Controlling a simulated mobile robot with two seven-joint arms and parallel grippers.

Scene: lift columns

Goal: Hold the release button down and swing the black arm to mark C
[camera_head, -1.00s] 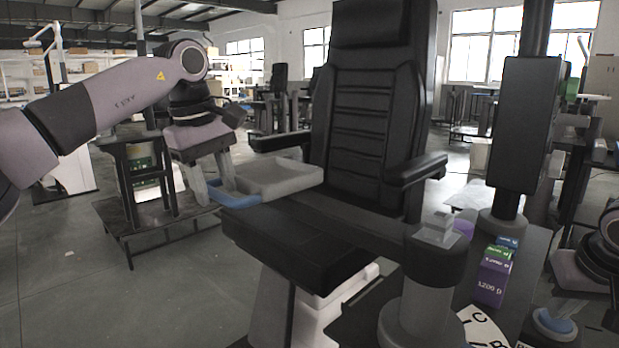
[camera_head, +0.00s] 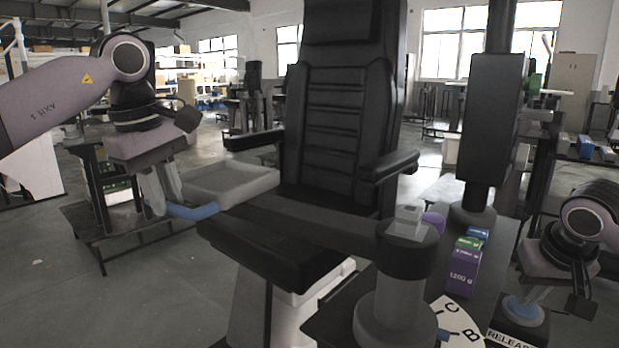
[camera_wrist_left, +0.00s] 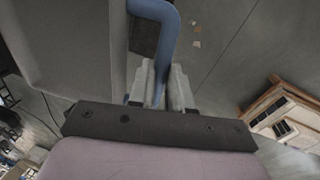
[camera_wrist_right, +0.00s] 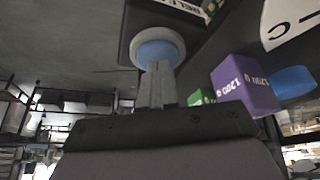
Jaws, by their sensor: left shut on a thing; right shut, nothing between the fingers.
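The black arm (camera_head: 315,225) reaches left from a grey post (camera_head: 392,300) to a grey tray (camera_head: 225,182) with a blue handle (camera_head: 192,212). My left gripper (camera_head: 163,205) is shut on the blue handle, which also passes between its fingers in the left wrist view (camera_wrist_left: 163,50). A white dial (camera_head: 459,316) at the post's foot shows marks C (camera_head: 443,336) and B; the rest is cut off. My right gripper (camera_wrist_right: 156,78) is shut and empty, its tips against the blue release button (camera_wrist_right: 157,52). How far the button is pressed cannot be told.
A black chair (camera_head: 340,130) stands behind the arm. Purple and green boxes (camera_head: 463,268) sit between post and button, beside a dark upright column (camera_head: 490,120). A low dark stand (camera_head: 100,225) is behind my left gripper. Open floor lies at the left front.

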